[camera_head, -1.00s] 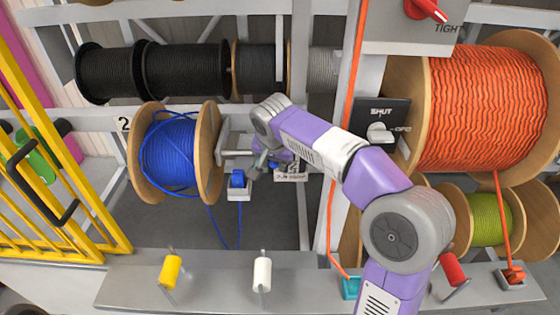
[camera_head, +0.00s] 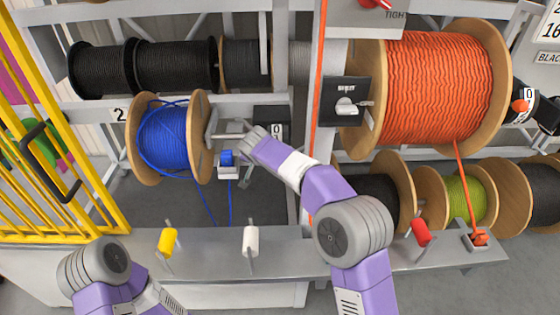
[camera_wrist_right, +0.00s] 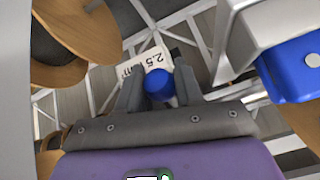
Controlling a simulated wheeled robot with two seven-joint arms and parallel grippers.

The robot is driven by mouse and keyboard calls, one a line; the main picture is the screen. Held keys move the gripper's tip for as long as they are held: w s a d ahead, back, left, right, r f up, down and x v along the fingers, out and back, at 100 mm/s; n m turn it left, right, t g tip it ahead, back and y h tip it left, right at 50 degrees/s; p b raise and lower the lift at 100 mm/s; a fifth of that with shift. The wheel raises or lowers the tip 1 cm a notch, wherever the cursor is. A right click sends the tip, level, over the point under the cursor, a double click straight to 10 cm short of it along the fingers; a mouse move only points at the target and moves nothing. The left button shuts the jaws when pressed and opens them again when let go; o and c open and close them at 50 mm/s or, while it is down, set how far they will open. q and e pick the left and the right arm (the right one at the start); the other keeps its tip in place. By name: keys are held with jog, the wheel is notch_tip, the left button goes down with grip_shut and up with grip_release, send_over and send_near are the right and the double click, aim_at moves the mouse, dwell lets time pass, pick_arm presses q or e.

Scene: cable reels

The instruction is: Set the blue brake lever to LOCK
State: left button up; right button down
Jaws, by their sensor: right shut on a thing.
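The blue brake lever shows as a round blue knob (camera_wrist_right: 158,86) in the right wrist view. My right gripper (camera_wrist_right: 158,80) has one finger on each side of it and is shut on it. In the head view my right wrist hides the knob and the fingertips, just right of the blue cable reel (camera_head: 165,140). The lever's shaft and any LOCK mark cannot be made out. My left arm (camera_head: 105,268) shows at the bottom left of the head view; its gripper is out of sight.
A blue block in a metal bracket (camera_head: 227,158) is close left of my right wrist; it also shows in the right wrist view (camera_wrist_right: 292,68). A large orange reel (camera_head: 437,85) and a white knob on a dark plate (camera_head: 346,106) stand right. A yellow gate (camera_head: 60,170) is left.

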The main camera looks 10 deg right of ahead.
jog(key=shift+w+d+f, duration=0.1)
jog(key=shift+w+f, duration=0.1)
jog(key=shift+f, duration=0.4)
jog(key=shift+w+f, duration=0.15)
jog(key=shift+f, duration=0.4)
jog(key=shift+w+f, duration=0.1)
jog(key=shift+w, duration=0.05)
jog(key=shift+w+d+f, duration=0.1)
jog(key=shift+w+f, duration=0.05)
jog(key=shift+w, duration=0.05)
jog(key=c, duration=1.2)
grip_release()
jog(key=o, duration=0.4)
jog(key=shift+w, duration=0.15)
